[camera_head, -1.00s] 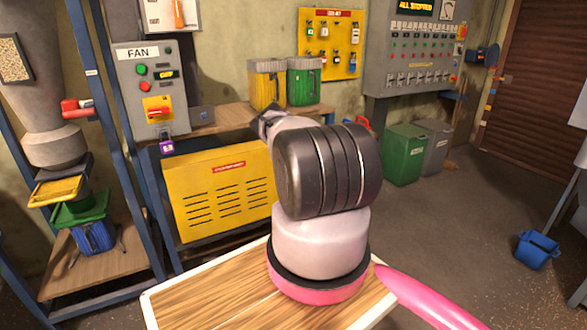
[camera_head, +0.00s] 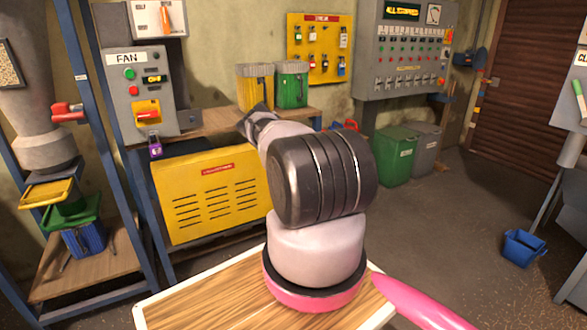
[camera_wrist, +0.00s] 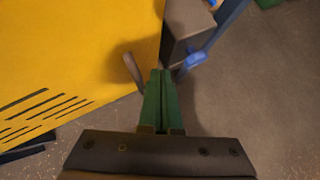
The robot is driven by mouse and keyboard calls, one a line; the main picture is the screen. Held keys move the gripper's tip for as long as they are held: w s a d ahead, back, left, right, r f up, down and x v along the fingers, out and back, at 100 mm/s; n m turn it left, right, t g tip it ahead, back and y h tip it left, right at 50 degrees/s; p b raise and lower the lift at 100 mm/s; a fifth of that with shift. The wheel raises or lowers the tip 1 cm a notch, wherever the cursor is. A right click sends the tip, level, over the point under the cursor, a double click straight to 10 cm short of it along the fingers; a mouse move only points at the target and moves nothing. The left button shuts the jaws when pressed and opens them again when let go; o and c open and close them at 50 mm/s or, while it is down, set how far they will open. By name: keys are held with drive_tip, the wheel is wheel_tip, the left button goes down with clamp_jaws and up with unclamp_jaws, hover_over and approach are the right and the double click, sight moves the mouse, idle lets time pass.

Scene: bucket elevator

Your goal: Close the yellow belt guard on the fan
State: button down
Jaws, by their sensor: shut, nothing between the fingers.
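The yellow belt guard (camera_head: 210,218) is a slotted panel with a red label, below the wooden bench at left centre in the head view. Its right side is hidden behind my arm. In the wrist view the yellow guard (camera_wrist: 75,45) fills the upper left, with a dark rod-like handle (camera_wrist: 133,70) near its right edge. My gripper (camera_wrist: 160,73) has green fingers, shut and empty, just right of the handle in the picture. I cannot tell whether they touch it. My arm hides the gripper in the head view.
A grey FAN control box (camera_head: 139,95) stands above the guard's left end. Yellow and green canisters stand on the bench (camera_head: 215,120). A grey block (camera_wrist: 185,35) is right of the guard in the wrist view. A blue bucket (camera_head: 524,247) stands on open floor at right.

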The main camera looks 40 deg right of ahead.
drive_tip(key=s+r, duration=0.6)
drive_tip(key=a+r+m+h, duration=0.25)
drive_tip(key=r+m, duration=0.85)
drive_tip(key=r, duration=1.1)
drive_tip(key=s+a+r+m+y, duration=0.1)
drive_tip(key=s+a+r+m, duration=0.2)
drive_tip(key=a+r+m, duration=0.4)
drive_tip(key=s+a+r+m+y, duration=0.1)
drive_tip(key=s+a+r+m, duration=0.3)
drive_tip(key=r, duration=0.6)
drive_tip(key=s+a+r+m+y, duration=0.2)
drive_tip(key=s+a+r+m, duration=0.1)
drive_tip(key=s+a+r, duration=0.55)
drive_tip(key=s+a+r+m+y, duration=0.25)
drive_tip(key=s+a+r, duration=0.25)
drive_tip(key=a, duration=0.6)
drive_tip(key=s+a+r+m+y, duration=0.1)
drive_tip(key=s+a+m, duration=0.1)
drive_tip(key=s+a, duration=0.6)
drive_tip(key=s+a+m+y, duration=0.2)
drive_tip(key=s+a, duration=0.7)
drive_tip(key=s, duration=0.5)
drive_tip(key=shift+s+r+m, duration=0.15)
drive_tip(key=shift+r+m, duration=0.25)
drive_tip(key=shift+m, duration=0.25)
drive_tip(key=shift+a, duration=0.1)
